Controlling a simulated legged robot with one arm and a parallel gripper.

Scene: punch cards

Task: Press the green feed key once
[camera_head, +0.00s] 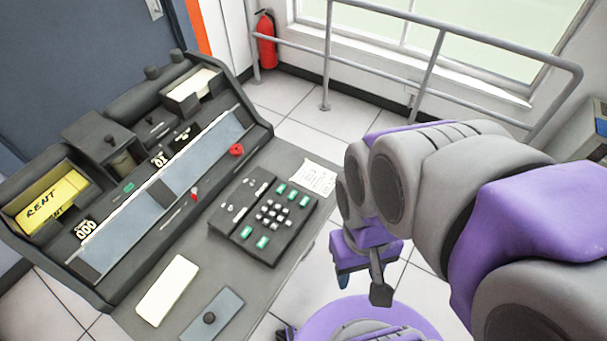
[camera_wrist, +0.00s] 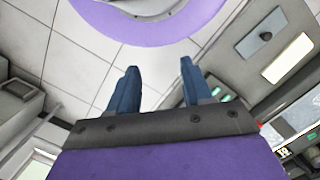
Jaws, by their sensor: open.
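Several green keys sit on the dark keypad panel (camera_head: 262,222). Some are at its upper right, such as one green key (camera_head: 293,195), and others are at its lower left, such as another green key (camera_head: 262,242). I cannot read which is the feed key. White keys (camera_head: 272,213) lie between them. My gripper (camera_head: 362,286) hangs to the right of the panel, apart from it, beyond the desk edge. In the wrist view my gripper (camera_wrist: 160,66) is open and empty over the floor; green keys (camera_wrist: 216,91) show partly behind its right finger.
The desk (camera_head: 225,272) holds a cream card (camera_head: 167,290), a grey plate with a black knob (camera_head: 209,318) and a paper note (camera_head: 313,178). The dark card machine (camera_head: 90,275) with a red knob (camera_head: 236,150) stands left. A grey railing (camera_head: 427,72) runs behind.

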